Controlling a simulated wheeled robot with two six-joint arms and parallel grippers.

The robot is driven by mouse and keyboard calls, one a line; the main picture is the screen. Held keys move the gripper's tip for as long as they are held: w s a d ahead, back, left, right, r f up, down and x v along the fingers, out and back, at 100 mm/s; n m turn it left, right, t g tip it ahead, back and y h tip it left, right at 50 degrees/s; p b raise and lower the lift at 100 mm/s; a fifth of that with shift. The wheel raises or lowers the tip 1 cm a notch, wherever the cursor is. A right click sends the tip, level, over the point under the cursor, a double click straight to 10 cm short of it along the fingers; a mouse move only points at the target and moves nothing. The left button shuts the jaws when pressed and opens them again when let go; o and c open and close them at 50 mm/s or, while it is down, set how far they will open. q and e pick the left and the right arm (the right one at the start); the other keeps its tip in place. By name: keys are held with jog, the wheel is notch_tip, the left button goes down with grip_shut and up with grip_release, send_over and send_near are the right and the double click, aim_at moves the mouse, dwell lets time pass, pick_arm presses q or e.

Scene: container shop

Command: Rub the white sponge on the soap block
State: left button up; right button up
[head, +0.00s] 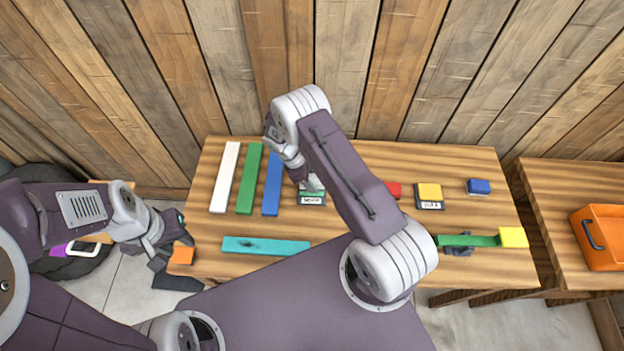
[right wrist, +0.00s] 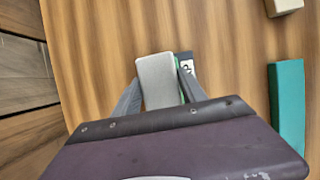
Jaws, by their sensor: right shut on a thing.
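The white sponge (right wrist: 157,80) is a pale block between the two fingers of my right gripper (right wrist: 157,92), which is shut on it. In the head view my right gripper (head: 309,183) is low over the back middle of the table, at a green block (head: 312,193) on a dark labelled plate (head: 312,201), which looks like the soap block. In the right wrist view only a green sliver (right wrist: 178,64) shows beside the sponge, which covers the rest. I cannot tell if they touch. My left gripper (head: 165,250) is by an orange block (head: 182,254) at the table's left edge.
White (head: 225,176), green (head: 249,179) and blue (head: 272,184) strips lie back left, a teal strip (head: 266,246) in front. Red (head: 393,189), yellow (head: 429,191) and blue (head: 479,186) blocks lie right, with a green-handled yellow tool (head: 513,237). An orange crate (head: 606,211) stands far right.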

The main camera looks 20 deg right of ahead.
aim_at(312, 179)
jog(key=shift+s+f+b, duration=0.1)
jog(key=shift+f+b, duration=0.45)
dwell(1.4)
notch_tip(312, 179, up, 7)
jog(key=p, duration=0.5)
jog(key=shift+r, duration=0.1)
dwell(0.6)
